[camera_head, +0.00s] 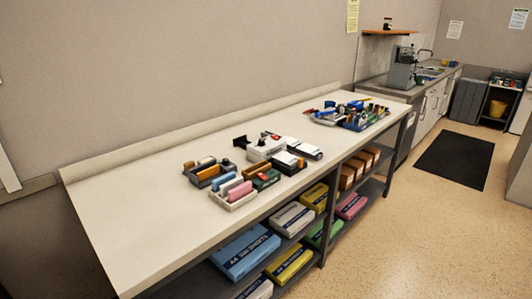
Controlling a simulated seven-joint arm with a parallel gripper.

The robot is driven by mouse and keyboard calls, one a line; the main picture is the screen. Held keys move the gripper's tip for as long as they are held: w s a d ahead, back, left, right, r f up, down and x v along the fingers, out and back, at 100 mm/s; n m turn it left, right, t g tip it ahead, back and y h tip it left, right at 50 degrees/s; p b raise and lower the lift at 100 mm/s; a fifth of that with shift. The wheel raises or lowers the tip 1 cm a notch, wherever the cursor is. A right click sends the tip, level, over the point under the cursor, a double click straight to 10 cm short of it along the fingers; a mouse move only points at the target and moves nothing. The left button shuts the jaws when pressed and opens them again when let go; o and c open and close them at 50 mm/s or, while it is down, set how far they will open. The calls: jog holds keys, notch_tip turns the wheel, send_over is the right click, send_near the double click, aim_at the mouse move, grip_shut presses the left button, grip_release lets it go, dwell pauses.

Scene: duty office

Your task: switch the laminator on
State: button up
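No thing stands out clearly as the laminator in the head view. A small white boxy device (264,149) stands in the cluster at the middle of the long bench (150,185). A white and dark device (305,149) lies just to its right, and another white-topped one (286,160) lies in front. Any of these could be it, but they are too small to tell. I cannot make out a power switch or a lit lamp on them. My gripper is not in view.
Trays with pink, blue and orange blocks (232,193) sit left of the devices, near the front edge. A crowded tray (354,125) stands at the bench's right end.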

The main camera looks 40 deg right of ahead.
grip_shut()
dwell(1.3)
